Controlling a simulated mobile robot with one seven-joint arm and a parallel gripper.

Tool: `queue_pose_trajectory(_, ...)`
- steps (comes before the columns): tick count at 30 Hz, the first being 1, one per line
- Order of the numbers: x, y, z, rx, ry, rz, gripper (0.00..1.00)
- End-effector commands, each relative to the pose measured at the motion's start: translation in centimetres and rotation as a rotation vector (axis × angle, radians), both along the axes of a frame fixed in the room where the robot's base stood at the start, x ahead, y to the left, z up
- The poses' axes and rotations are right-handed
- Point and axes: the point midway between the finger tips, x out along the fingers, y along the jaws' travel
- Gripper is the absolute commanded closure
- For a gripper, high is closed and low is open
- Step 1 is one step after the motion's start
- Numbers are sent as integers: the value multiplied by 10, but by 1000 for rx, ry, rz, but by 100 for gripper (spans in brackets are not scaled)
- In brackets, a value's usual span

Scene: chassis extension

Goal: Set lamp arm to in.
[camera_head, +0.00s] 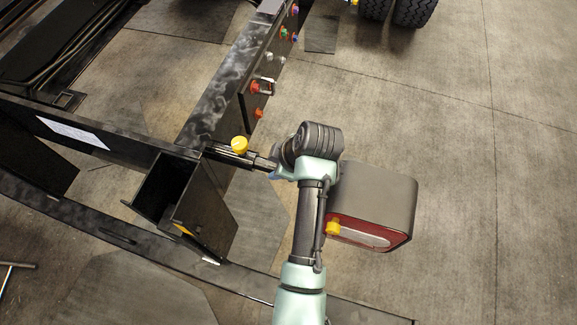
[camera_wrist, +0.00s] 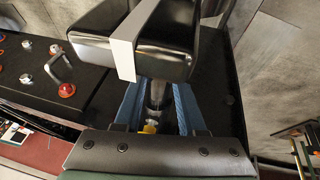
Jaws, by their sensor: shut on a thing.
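The lamp arm (camera_head: 233,155) is a dark bar sticking out sideways from the black chassis beam, with a yellow knob (camera_head: 239,145) on top. My gripper (camera_head: 270,164) is at the bar's right end in the head view, partly hidden by my wrist. In the wrist view, its two blue fingers (camera_wrist: 157,100) lie on both sides of a dark round bar (camera_wrist: 157,92), shut on it. A bit of yellow (camera_wrist: 150,128) shows low between the fingers. A grey lamp (camera_head: 375,200) with a red and white lens is right of my arm; its link to the bar is hidden.
The chassis beam (camera_head: 222,92) carries several red, green and blue fittings. A black open box-shaped bracket (camera_head: 190,195) stands left of my gripper. A second yellow knob (camera_head: 333,228) shows at the lamp. Wheels (camera_head: 410,8) are at the top; the floor on the right is clear.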

Motion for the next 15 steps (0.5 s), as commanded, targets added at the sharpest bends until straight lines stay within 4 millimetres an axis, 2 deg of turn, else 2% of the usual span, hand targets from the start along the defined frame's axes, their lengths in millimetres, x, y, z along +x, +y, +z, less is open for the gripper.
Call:
queue_pose_trajectory(1,3,10,1,4,-4,9,100)
queue_pose_trajectory(3,5,15,1,4,-5,9,100)
queue_pose_trajectory(11,5,18,2,8,-7,9,100)
queue_pose_trajectory(12,5,18,2,8,-7,9,59)
queue_pose_trajectory(15,5,18,2,8,-7,9,41)
